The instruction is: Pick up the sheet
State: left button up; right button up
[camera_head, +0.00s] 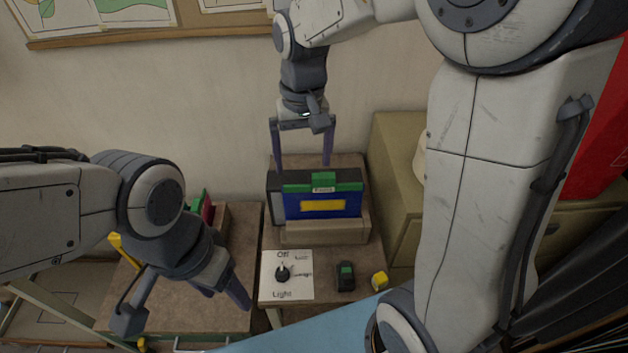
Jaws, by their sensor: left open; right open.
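A blue panel (295,207) with a yellow rectangle stands upright in a dark case on a brown block at the back of the centre table. A green piece (310,180) with a small label sits at its top edge. Whether this panel is the sheet, I cannot tell. My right gripper (302,164) is open and points down just above and behind the case, with one finger on each side and nothing between them. My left gripper (224,298) is open over the left table, apart from the panel. Its fingers are partly hidden by its wrist.
A white card with a dark knob (282,272), a black-green object (345,276) and a yellow cube (379,281) are at the table's front. A red-green item (206,208) stands on the left table (190,317). An olive cabinet (397,160) is close on the right.

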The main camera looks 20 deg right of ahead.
jog(key=w+d+m, duration=0.2)
jog(key=w+d, duration=0.2)
jog(key=d, duration=0.1)
jog(key=p, duration=0.1)
send_over(324, 175)
notch_tip(324, 175, down, 4)
jog(key=shift+a+r, duration=0.1)
notch_tip(324, 175, down, 6)
jog(key=p, duration=0.2)
jog(key=shift+s+r+p, duration=0.15)
jog(key=shift+r+p, duration=0.05)
jog(key=shift+p, duration=0.15)
jog(key=shift+f, duration=0.2)
jog(key=shift+r, duration=0.1)
grip_shut()
jog(key=shift+r, duration=0.1)
